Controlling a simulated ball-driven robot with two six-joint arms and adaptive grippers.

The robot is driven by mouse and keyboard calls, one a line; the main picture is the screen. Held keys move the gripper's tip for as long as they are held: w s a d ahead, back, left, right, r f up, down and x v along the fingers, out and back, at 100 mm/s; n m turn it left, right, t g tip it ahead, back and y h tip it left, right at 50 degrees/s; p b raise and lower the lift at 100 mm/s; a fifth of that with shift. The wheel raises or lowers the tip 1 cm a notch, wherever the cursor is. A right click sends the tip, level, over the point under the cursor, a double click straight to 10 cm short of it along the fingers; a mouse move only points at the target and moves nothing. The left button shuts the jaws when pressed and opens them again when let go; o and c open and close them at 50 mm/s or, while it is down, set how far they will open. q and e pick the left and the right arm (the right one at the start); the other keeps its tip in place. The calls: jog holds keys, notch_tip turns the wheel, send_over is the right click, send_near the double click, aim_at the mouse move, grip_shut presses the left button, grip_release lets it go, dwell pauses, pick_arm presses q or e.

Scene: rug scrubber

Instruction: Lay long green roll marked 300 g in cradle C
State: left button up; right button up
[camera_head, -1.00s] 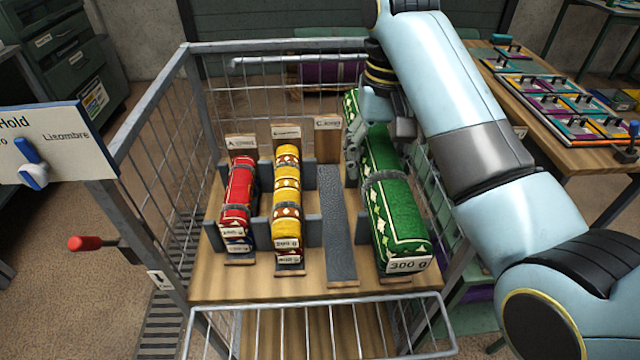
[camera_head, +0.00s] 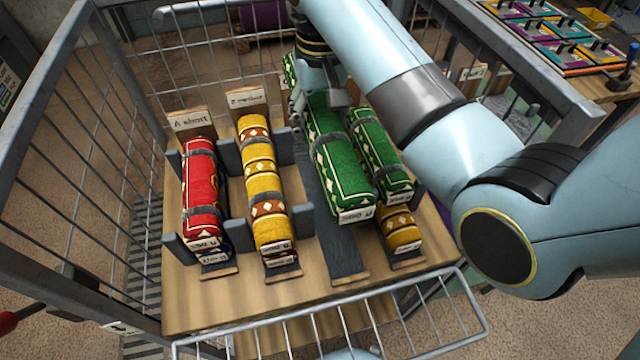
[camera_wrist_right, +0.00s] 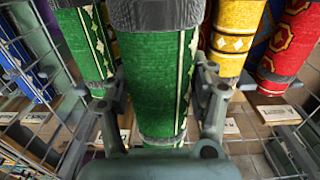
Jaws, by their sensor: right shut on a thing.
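The long green roll (camera_head: 338,175) has a white diamond border and a white end tag, too blurred to read surely now. My right gripper (camera_head: 318,100) is shut around its far part and holds it above the grey strip of cradle C (camera_head: 347,262). A gap under the roll is hard to judge. In the right wrist view, the fingers stand on both sides of the green roll (camera_wrist_right: 155,95). Cradle C's own sign is hidden behind the arm and roll. My left gripper is out of view.
Just right of the held roll, another green roll (camera_head: 382,160) lies above a yellow roll (camera_head: 402,232). Left are a yellow roll (camera_head: 262,185) in cradle B and a red roll (camera_head: 202,190) in cradle A, with grey uprights between. Wire cage walls (camera_head: 90,140) surround the board.

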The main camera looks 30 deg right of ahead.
notch_tip(320, 180, down, 13)
jog(key=shift+r+b, duration=0.2)
jog(key=shift+b, duration=0.55)
notch_tip(320, 180, down, 4)
jog(key=shift+s+f+b, duration=0.1)
jog(key=shift+b, duration=0.4)
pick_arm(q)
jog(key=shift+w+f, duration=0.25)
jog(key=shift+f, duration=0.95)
pick_arm(e)
jog(key=o, duration=1.4)
